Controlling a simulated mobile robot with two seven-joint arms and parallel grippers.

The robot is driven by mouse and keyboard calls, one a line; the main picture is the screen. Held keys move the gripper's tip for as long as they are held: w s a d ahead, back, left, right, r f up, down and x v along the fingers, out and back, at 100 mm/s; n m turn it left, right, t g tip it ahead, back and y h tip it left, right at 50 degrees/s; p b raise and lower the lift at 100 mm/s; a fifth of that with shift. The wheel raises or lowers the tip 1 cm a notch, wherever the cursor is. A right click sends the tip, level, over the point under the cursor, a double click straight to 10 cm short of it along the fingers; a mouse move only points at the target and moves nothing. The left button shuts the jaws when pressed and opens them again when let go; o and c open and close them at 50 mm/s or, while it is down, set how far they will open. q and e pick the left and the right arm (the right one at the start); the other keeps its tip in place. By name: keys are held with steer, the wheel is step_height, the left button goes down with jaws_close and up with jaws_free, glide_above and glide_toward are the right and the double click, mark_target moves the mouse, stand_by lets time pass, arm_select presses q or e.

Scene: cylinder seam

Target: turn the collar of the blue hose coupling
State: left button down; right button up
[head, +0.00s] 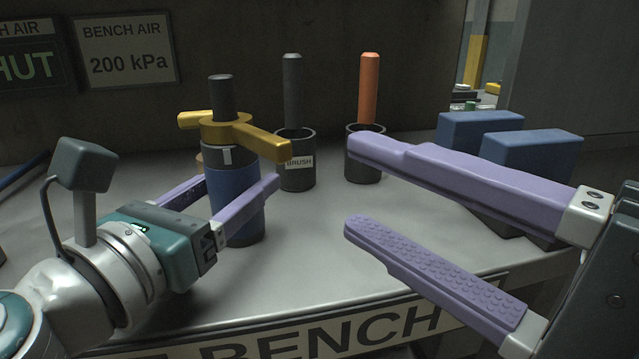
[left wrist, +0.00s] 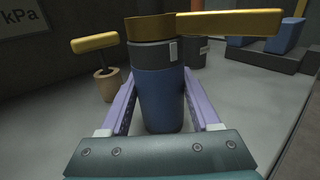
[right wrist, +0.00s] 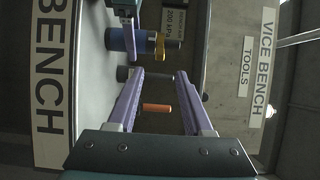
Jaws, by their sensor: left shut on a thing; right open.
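My left gripper (head: 232,190) is shut on the coupling's blue body, one purple finger on each side. The left wrist view shows the coupling (left wrist: 160,95) between the fingers, with a collar arm (left wrist: 230,22) pointing right. My right gripper (head: 350,185) is open and empty, to the right of the coupling and apart from the collar. The right wrist view shows the coupling (right wrist: 127,39) beyond its fingers.
Behind stand a dark cup labelled BRUSH (head: 297,175) with a grey handle and another cup (head: 363,165) with an orange handle. Blue blocks (head: 530,160) stand at the right. A wooden piece with a yellow bar (left wrist: 105,80) stands behind the coupling. The front middle of the bench is clear.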

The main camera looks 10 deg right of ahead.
mark_target(257, 141)
steer(key=shift+s, duration=0.1)
steer(key=shift+d+f, duration=0.1)
steer(key=shift+f, duration=0.05)
steer(key=shift+c, duration=1.3)
steer(key=f, duration=0.1)
steer(key=w+d+f+g, duration=0.1)
steer(key=f+n, duration=0.1)
steer(key=shift+w+d+f+g+y, duration=0.1)
steer(key=shift+w+d+g+y, duration=0.15)
steer(key=shift+d+g+y, duration=0.15)
steer(key=c, duration=0.4)
steer(key=shift+w+d+f+n+g+y, duration=0.2)
steer(key=shift+w+d+f+g, duration=0.1)
steer(key=shift+d, duration=0.25)
steer(key=shift+w+d+f+n+g+y, duration=0.2)
steer(key=shift+w+d+g, duration=0.1)
steer(key=shift+d, duration=0.25)
jaws_close()
steer(key=w+d+r+n+y, duration=0.1)
steer(key=w+d+r+y, duration=0.1)
steer(key=d+r, duration=0.2)
steer(key=w+a, duration=0.5)
steer(key=a, duration=0.5)
steer(key=shift+r+y, duration=0.2)
steer(key=shift+y, duration=0.2)
